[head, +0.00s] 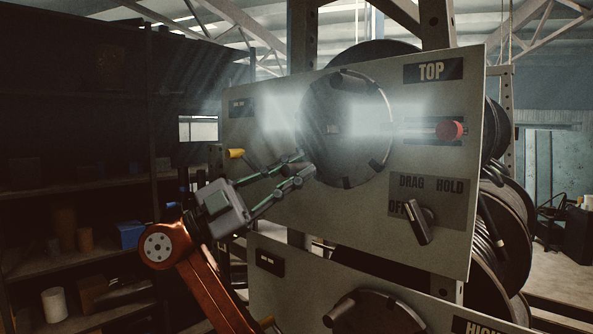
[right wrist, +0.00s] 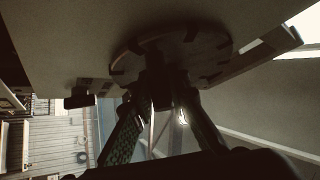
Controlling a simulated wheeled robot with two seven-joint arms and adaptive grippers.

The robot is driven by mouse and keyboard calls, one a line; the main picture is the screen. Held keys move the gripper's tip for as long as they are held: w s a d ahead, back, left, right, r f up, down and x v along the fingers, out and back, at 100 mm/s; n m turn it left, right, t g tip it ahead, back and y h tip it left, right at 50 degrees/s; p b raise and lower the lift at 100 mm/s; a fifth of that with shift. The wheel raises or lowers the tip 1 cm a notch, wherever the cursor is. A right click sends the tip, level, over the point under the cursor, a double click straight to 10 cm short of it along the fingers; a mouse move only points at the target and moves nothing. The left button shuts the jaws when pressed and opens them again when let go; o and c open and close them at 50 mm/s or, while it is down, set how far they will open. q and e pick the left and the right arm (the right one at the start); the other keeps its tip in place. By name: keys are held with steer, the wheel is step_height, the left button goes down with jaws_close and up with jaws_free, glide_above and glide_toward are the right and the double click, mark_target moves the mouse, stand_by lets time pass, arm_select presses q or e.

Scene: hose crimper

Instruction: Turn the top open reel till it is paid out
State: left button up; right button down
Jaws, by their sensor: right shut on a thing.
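The top panel (head: 260,125), marked TOP, carries a large round dark disc (head: 350,120) with several dark notches on its rim. My right gripper (head: 303,168) reaches the disc's lower left edge. In the right wrist view its fingers close on a dark knob (right wrist: 156,92) that stands out from the disc, also seen there (right wrist: 200,55). The fingers hide much of the knob. A dark selector knob (head: 420,222) sits by the words DRAG, HOLD and OFF; I cannot tell its setting. Black reel coils (head: 505,225) show behind the panel. My left gripper is out of view.
A red knob (head: 451,130) sticks out at the panel's right and a yellow one (head: 236,153) at its left. A lower panel (head: 290,290) has another disc (head: 375,315). Dark shelves (head: 75,180) stand at the left.

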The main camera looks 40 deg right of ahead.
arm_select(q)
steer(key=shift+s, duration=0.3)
arm_select(e)
steer(key=shift+w+r, duration=0.1)
steer(key=shift+r, duration=0.1)
steer(key=c, duration=1.8)
jaws_free()
steer(key=shift+c, duration=0.2)
steer(key=shift+f, duration=0.1)
steer(key=v, duration=1.2)
